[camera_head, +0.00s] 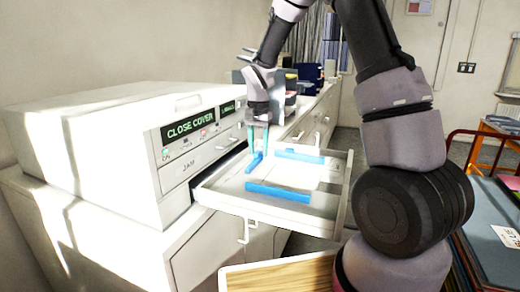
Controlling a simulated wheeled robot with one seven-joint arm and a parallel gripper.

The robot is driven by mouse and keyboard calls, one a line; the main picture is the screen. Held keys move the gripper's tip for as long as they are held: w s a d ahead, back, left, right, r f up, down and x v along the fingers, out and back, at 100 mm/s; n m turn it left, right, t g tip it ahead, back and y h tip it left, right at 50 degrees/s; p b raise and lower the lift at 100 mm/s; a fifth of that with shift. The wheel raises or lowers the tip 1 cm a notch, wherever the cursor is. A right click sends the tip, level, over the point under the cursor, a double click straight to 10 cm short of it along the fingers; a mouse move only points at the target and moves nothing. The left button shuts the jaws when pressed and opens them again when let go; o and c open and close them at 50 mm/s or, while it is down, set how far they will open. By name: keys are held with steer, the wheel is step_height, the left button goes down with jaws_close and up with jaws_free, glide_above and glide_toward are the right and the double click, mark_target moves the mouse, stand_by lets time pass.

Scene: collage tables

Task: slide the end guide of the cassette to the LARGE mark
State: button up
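The cassette (325,222) is a pale open drawer pulled out from the white printer. Inside it, a short blue piece that looks like the end guide (254,163) stands near the printer side. Two longer blue guides lie across the cassette, one near (278,193) and one far (299,156), with white paper (285,176) between them. My gripper (258,150) points down over the cassette, its two thin bluish fingers apart at the short blue piece. I cannot tell whether they touch it. The LARGE mark is not readable.
The printer (110,145) shows "CLOSE COVER" on its display (190,128). It stands on a white cabinet (195,250). A wooden-topped surface (285,275) is at the front, and a rack of folders (485,225) at the right. Dark items stand on the counter behind my gripper.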

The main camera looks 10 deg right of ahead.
steer(key=shift+r, duration=0.1)
step_height(320, 180, up, 11)
stand_by(0.7)
steer(key=shift+f, duration=0.2)
